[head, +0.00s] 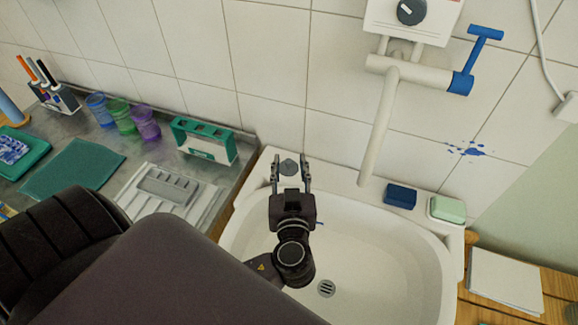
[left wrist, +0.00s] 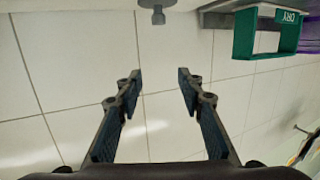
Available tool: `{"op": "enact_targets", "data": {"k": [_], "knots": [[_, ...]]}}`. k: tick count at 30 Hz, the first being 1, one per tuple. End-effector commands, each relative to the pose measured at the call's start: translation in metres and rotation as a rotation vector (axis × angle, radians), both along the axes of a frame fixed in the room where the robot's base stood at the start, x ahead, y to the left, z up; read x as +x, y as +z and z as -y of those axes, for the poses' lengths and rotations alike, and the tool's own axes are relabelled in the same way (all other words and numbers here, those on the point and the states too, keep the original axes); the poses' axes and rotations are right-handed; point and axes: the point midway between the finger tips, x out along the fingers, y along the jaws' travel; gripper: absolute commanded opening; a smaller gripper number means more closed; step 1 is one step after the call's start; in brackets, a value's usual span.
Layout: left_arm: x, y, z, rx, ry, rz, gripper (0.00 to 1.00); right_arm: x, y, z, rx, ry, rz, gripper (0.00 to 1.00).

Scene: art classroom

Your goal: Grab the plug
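The plug (head: 289,167) is a small grey piece on the sink's back left ledge, near the tiled wall. In the head view it shows between the fingertips of my left gripper (head: 290,174). In the left wrist view, which appears upside down, the plug (left wrist: 158,13) shows at the top edge, beyond the gap between the fingers. My left gripper is open and empty, with its two fingers (left wrist: 158,78) apart and not touching the plug. My right gripper is not in view.
The white sink (head: 390,245) has a drain (head: 326,288). A blue sponge (head: 400,196) and green soap (head: 447,209) sit on the right ledge.

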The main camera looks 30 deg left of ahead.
Motion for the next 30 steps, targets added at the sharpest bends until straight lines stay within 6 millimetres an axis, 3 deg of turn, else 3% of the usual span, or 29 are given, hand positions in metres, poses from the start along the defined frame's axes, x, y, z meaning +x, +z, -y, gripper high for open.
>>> {"op": "enact_targets", "data": {"k": [1, 6, 9, 14, 30], "knots": [[0.0, -0.031, 0.0, 0.0, 0.0, 0.0, 0.35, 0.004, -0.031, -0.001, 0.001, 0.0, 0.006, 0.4], [0.0, -0.06, 0.0, 0.0, 0.0, 0.0, 0.35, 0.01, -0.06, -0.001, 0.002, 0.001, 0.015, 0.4], [0.0, -0.067, 0.0, -0.001, 0.0, 0.001, 0.35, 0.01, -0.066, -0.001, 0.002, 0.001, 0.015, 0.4], [0.008, -0.068, -0.006, 0.001, 0.0, 0.0, 0.35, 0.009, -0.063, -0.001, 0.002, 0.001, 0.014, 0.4], [0.06, -0.076, -0.046, 0.001, 0.0, -0.001, 0.35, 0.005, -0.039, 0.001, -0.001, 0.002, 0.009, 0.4]]}}
